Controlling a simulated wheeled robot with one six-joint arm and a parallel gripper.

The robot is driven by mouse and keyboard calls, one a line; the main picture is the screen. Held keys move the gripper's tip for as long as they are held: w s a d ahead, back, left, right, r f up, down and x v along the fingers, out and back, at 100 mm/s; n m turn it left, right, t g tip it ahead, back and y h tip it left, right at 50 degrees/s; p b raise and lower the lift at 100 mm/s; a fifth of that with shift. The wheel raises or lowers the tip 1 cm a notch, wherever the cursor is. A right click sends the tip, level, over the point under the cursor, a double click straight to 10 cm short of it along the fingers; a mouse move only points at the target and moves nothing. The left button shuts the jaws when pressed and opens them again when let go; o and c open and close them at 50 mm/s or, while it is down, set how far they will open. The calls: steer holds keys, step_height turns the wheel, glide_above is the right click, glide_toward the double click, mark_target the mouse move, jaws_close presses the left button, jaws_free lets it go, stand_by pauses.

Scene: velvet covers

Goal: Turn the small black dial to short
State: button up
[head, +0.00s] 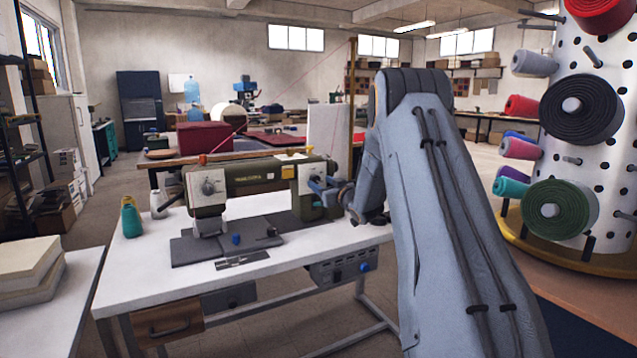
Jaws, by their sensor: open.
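An olive-green sewing machine (240,178) stands on a white table (140,265). The right pillar of the machine (317,172) has a pale panel, with my gripper (322,187) close in front of it. My gripper is open and reaches in from the right; it looks empty. I cannot make out the small black dial or any "short" mark for certain; the gripper covers part of the pillar. A round grey dial (209,187) is on the white left head of the machine. I cannot tell whether the gripper touches anything.
A teal bottle (131,218) and a white bottle (157,204) stand at the table's left. A blue knob (236,239) sits on the grey plate (195,250). A control box (340,271) hangs under the table. A spool tower (560,90) stands at right.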

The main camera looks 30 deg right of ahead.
mark_target(314, 180)
steer(key=shift+w, duration=1.35)
steer(key=c, duration=1.1)
